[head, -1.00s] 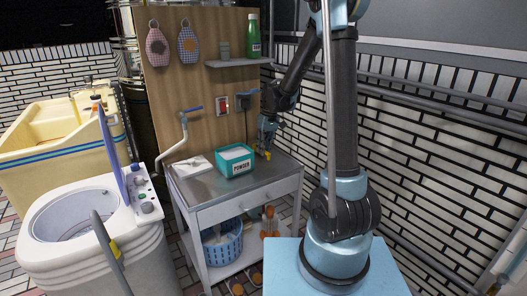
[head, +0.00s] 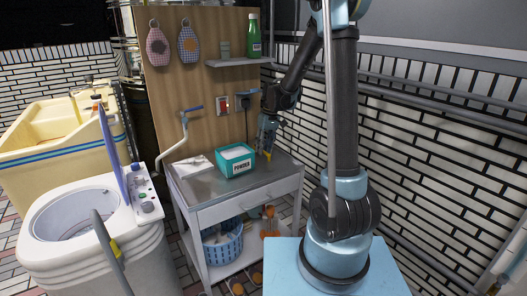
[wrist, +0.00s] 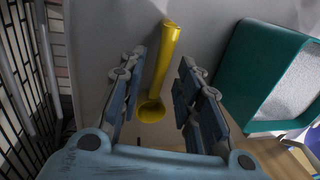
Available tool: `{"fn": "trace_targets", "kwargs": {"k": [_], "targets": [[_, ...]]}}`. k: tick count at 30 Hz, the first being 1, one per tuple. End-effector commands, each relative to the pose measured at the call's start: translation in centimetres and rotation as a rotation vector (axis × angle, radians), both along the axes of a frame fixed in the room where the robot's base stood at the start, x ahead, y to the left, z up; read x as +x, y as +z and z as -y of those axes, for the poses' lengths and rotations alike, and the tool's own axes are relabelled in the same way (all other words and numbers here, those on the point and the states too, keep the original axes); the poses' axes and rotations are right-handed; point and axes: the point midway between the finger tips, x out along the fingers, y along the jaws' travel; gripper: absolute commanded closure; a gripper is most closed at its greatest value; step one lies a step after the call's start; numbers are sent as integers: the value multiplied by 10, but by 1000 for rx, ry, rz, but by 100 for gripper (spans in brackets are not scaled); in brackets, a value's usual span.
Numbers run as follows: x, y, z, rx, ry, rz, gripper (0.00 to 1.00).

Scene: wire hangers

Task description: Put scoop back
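The yellow scoop (wrist: 169,60) shows in the wrist view between the two fingers of my gripper (wrist: 161,65), with its round bowl nearer the palm. The fingers are apart, with a gap on both sides of the scoop. In the head view my gripper (head: 267,146) points down over the right part of the metal cabinet top (head: 258,177). Only a small yellow part of the scoop (head: 268,155) shows there, by the fingertips. The teal powder box (head: 237,168), full of white powder, stands just left of my gripper; it also shows in the wrist view (wrist: 258,70).
A white paper (head: 192,166) lies left of the box. A wall shelf (head: 238,62) holds a green bottle (head: 253,36). A blue basket (head: 222,243) sits on the lower shelf. A washing machine (head: 85,225) stands at left; a tiled wall (head: 430,150) is at right.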

Motion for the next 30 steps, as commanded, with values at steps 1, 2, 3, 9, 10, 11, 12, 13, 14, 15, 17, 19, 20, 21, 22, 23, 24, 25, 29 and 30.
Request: {"fn": "trace_targets", "kwargs": {"k": [1, 2, 3, 9, 10, 11, 12, 13, 14, 15, 17, 19, 20, 21, 22, 23, 24, 25, 29, 30], "targets": [[0, 6, 1, 0, -1, 0, 69], [1, 11, 2, 0, -1, 0, 69], [2, 17, 3, 0, -1, 0, 69], [5, 53, 9, 0, 0, 0, 69], [6, 58, 10, 0, 0, 0, 69], [7, 63, 11, 0, 0, 0, 69], [7, 70, 12, 0, 0, 0, 69], [8, 74, 13, 0, -1, 0, 69], [8, 79, 13, 0, -1, 0, 69], [9, 84, 15, 0, -1, 0, 69], [10, 92, 16, 0, -1, 0, 69], [11, 99, 17, 0, -1, 0, 69], [11, 101, 17, 0, -1, 0, 69], [11, 104, 18, 0, -1, 0, 69], [11, 105, 18, 0, -1, 0, 69], [11, 107, 18, 0, -1, 0, 69], [11, 109, 19, -1, -3, 1, 69], [9, 110, 20, -1, -5, 2, 69], [-6, 117, 33, -6, -29, 12, 69], [-13, 119, 39, -9, -42, 17, 69]]}}
